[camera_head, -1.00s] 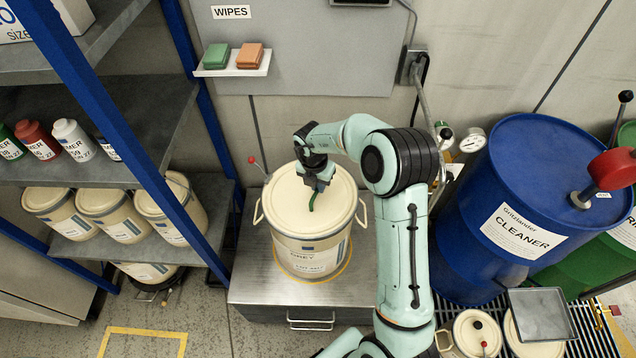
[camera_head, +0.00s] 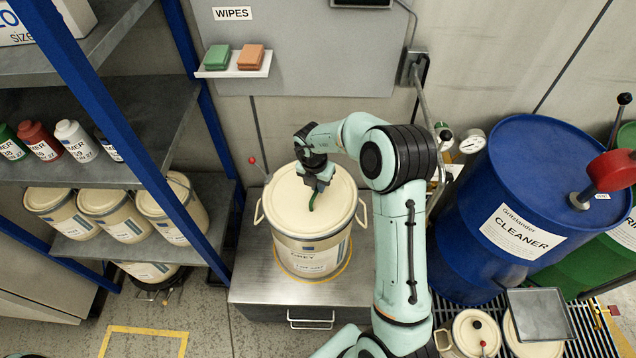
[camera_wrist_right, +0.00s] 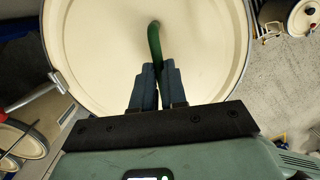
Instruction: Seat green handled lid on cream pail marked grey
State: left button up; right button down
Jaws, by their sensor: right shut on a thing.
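The cream pail (camera_head: 312,255), with GREY on its label, stands upright on a steel cabinet top. A cream lid (camera_head: 285,208) with a green handle (camera_head: 313,200) lies over the pail's mouth. I cannot tell from these views whether its rim is pressed fully down. My right gripper (camera_head: 317,184) reaches down over the lid and is shut on the green handle. In the right wrist view the two fingers (camera_wrist_right: 157,85) close around the green handle (camera_wrist_right: 155,45), with the lid (camera_wrist_right: 100,50) filling the area behind. My left gripper is not in view.
The steel cabinet (camera_head: 255,290) has bare top around the pail. A blue-post shelf (camera_head: 215,195) with pails and bottles stands at left. A blue drum (camera_head: 530,180) stands at right on a grating, with small lidded pails (camera_head: 470,335) in front. A wipes ledge (camera_head: 235,70) is on the wall behind.

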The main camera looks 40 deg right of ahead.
jog(key=shift+f, duration=0.55)
jog(key=c, duration=1.4)
grip_release()
jog(key=shift+c, duration=0.2)
